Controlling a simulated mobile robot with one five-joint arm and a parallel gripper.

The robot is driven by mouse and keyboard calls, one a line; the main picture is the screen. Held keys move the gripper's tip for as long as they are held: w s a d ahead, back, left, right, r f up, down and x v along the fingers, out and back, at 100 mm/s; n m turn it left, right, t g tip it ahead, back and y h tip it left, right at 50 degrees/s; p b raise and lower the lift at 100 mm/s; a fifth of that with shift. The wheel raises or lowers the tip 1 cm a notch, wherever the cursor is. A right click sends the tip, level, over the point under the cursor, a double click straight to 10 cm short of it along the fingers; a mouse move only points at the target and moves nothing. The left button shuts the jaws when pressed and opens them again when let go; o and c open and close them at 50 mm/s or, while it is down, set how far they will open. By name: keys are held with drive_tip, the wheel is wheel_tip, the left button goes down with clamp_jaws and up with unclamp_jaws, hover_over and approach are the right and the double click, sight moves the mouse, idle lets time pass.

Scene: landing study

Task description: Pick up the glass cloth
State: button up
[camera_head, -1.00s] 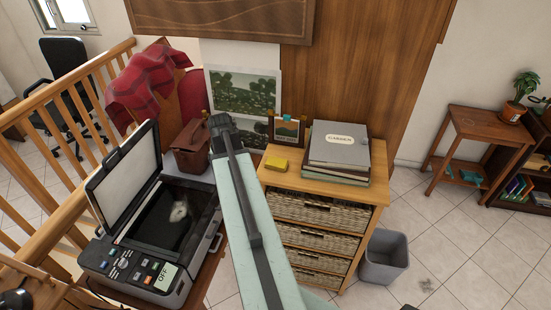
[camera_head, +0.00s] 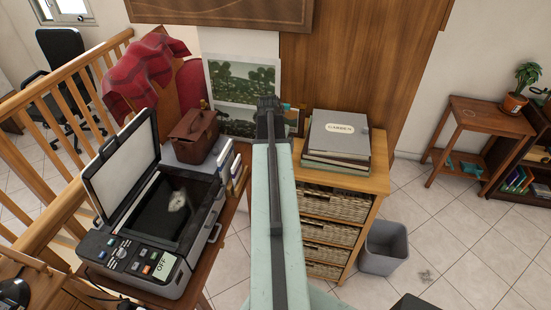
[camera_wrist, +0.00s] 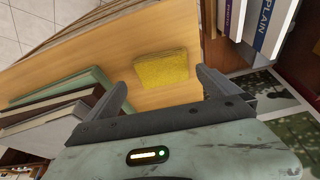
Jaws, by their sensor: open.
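The glass cloth appears to be the yellow folded cloth (camera_wrist: 162,69), lying on the wooden top of the drawer unit. In the wrist view it lies ahead of my gripper (camera_wrist: 165,82), roughly between the two fingers and nearer the right one. The fingers are spread apart with nothing held. Whether they are level with the cloth or above it, I cannot tell. In the head view my gripper (camera_head: 268,104) is over the left part of the drawer unit (camera_head: 345,178), and my arm hides the cloth.
A stack of folders and books (camera_head: 338,142) stands right of my arm. A scanner (camera_head: 160,225) with its lid up and a pale smudge on its glass stands left. A brown bag (camera_head: 193,137) and upright books (camera_head: 233,168) are near. A grey bin (camera_head: 384,248) stands on the floor.

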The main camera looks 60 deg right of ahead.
drive_tip(key=b+x, duration=0.2)
drive_tip(key=x, duration=0.2)
drive_tip(key=shift+w+a+b, duration=0.1)
drive_tip(key=shift+b, duration=0.2)
drive_tip(key=shift+r, duration=0.15)
drive_tip(key=c, duration=1.4)
drive_tip(key=shift+o, duration=0.2)
drive_tip(key=shift+r, duration=0.1)
wheel_tip(320, 180, up, 10)
drive_tip(key=p, duration=1)
